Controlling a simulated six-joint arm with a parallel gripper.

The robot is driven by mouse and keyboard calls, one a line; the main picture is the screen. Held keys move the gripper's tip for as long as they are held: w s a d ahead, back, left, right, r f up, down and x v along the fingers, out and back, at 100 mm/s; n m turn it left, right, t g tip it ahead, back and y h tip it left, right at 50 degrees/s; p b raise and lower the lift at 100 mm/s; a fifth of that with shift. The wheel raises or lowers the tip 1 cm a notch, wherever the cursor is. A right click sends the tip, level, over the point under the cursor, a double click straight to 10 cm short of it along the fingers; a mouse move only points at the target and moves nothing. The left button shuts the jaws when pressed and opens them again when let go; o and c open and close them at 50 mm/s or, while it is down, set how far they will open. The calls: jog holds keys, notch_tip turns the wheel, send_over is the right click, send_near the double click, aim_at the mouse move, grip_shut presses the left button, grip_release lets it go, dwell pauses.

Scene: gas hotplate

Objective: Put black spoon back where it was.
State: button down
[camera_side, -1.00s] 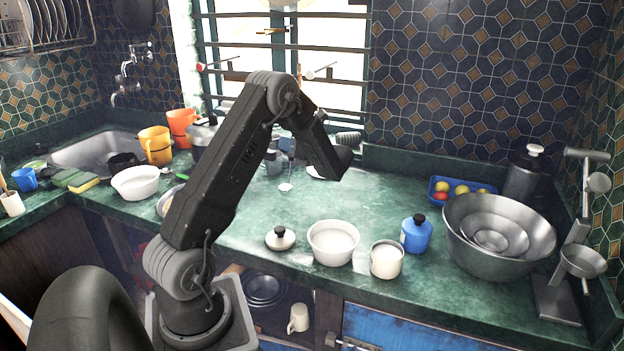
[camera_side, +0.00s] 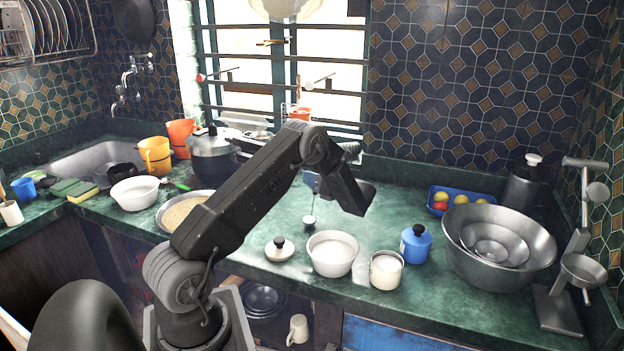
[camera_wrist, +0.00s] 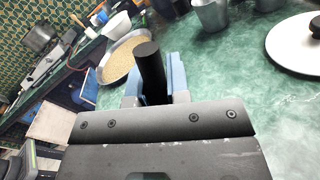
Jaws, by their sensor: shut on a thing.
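My gripper (camera_side: 311,183) is shut on the black spoon's handle, with blue fingers on either side of it. The spoon (camera_side: 309,221) hangs below the gripper in the side view, its pale bowl end down, above the counter behind a white bowl (camera_side: 333,262). In the wrist view, the spoon's black handle (camera_wrist: 151,70) stands up between the blue fingers (camera_wrist: 155,88). The spoon's lower end is hidden there. Whether its tip touches the counter, I cannot tell.
A lid with a black knob (camera_side: 279,248), a white jar (camera_side: 386,279) and a blue canister (camera_side: 416,245) are near the front edge. A pan of grain (camera_side: 182,213) lies left, partly behind my arm. Large metal bowls (camera_side: 499,265) stand right. The middle-right counter (camera_side: 390,215) is clear.

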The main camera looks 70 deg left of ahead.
jog(key=shift+f, duration=0.15)
jog(key=c, duration=1.1)
grip_release()
